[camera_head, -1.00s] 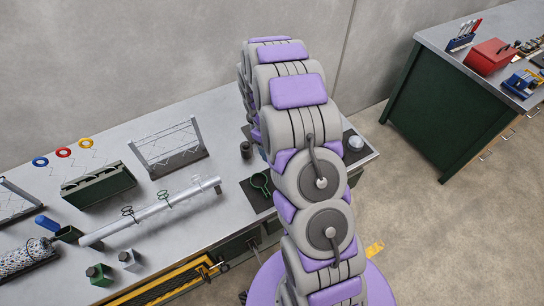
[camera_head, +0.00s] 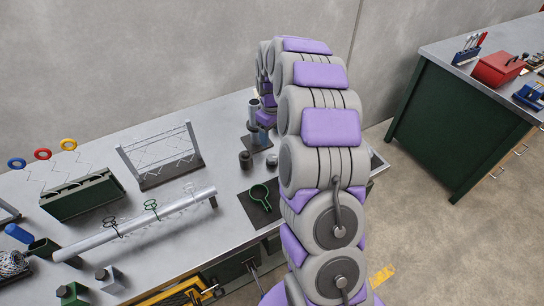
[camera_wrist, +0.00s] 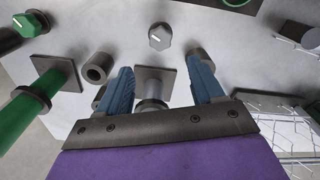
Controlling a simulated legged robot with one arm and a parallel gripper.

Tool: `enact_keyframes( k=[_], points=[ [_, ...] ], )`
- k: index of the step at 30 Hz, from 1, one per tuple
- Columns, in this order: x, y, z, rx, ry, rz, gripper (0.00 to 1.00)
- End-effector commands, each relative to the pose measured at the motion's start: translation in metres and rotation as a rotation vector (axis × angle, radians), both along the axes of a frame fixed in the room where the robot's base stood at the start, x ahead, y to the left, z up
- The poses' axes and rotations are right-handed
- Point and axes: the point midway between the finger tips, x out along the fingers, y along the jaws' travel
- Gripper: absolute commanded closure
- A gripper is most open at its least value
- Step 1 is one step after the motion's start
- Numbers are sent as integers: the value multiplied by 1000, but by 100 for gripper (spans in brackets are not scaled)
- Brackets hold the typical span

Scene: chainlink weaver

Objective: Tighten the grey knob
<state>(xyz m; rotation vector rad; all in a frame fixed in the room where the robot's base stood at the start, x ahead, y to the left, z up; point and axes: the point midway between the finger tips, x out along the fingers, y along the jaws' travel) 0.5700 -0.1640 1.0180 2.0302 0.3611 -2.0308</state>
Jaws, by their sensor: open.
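The grey knob (camera_wrist: 160,37) shows in the wrist view at the top middle. It is a small round light-grey knob with a white pointer line. My gripper (camera_wrist: 161,68) is open, its two blue fingers spread below the knob in the picture, apart from it. A grey post on a square plate (camera_wrist: 155,82) shows between the fingers. In the head view my arm hides most of my gripper, and I cannot pick out the grey knob there for sure.
A green knob (camera_wrist: 32,24) and a green bar on a plate (camera_wrist: 58,75) are at the left in the wrist view. A hollow dark cylinder (camera_wrist: 98,67) is near the left finger. In the head view, a wire rack (camera_head: 160,155) and a long tube (camera_head: 140,222) stand on the bench.

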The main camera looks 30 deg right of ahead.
Motion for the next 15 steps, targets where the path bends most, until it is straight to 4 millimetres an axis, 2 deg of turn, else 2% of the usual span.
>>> enact_keyframes(
  k=[1, 6, 15],
  points=[
    [-1, 0, -13, 1, 3, 0, 33],
    [-2, 1, -49, 1, 8, 0, 33],
    [-1, 0, -93, 0, 2, 0, 33]
  ],
)
